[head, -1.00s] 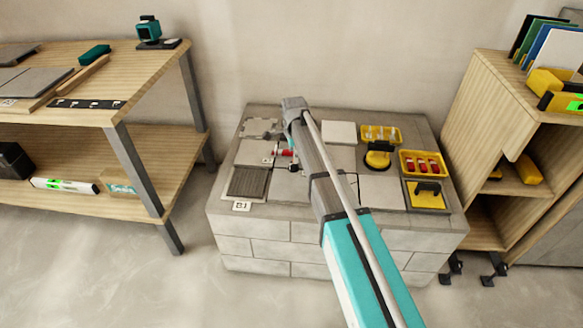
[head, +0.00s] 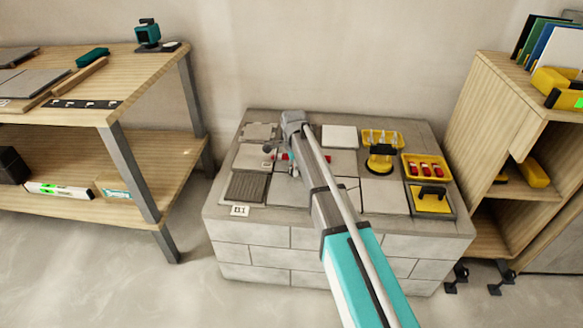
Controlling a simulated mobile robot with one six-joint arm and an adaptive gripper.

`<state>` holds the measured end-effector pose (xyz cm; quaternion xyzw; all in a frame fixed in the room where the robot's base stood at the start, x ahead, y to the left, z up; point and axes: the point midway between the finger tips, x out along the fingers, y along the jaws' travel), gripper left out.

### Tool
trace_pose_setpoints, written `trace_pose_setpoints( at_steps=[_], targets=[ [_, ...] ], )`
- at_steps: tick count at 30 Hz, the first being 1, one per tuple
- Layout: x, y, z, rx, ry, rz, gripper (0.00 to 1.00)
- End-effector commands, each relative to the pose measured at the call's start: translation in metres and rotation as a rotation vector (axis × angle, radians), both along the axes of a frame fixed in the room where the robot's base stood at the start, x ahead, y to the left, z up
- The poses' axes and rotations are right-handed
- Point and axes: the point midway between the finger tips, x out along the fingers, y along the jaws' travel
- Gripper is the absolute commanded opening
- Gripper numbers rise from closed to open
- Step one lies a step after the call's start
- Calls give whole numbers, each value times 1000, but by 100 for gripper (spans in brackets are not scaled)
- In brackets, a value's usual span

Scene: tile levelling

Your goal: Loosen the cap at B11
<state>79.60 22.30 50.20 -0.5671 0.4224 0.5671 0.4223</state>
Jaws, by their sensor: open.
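The block-built plinth (head: 250,235) in the head view carries several pale tiles. A small red cap (head: 285,157) shows at the seam beside the left middle tile (head: 249,157), just left of my arm; more red shows right of the arm. No marking B11 is readable. My gripper (head: 281,164) points down close to these red parts. It is open, with nothing seen between its fingers. It is small here, and my forearm hides part of it and the tiles behind. I cannot tell whether it touches a cap.
A yellow tray of red pieces (head: 425,167), another yellow tray (head: 382,139), a suction lifter (head: 380,159) and a yellow-black tool (head: 431,199) sit on the plinth's right. A ribbed grey tile (head: 246,187) is front left. Shelves (head: 150,168) and a cabinet (head: 500,120) flank the plinth.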

Motion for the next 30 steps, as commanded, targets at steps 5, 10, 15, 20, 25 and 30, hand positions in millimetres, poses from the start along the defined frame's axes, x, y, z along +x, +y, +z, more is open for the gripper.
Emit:
trace_pose_setpoints(
  at_steps=[5,10,15,20,25,30],
  targets=[
    [0,0,0,0,0,0,58],
    [0,0,0,0,0,0,27],
    [0,0,0,0,0,0,0],
    [0,4,0,2,-1,3,0],
    [0,2,0,2,-2,7,0],
    [1,0,0,0,-2,18,0]
  ],
)
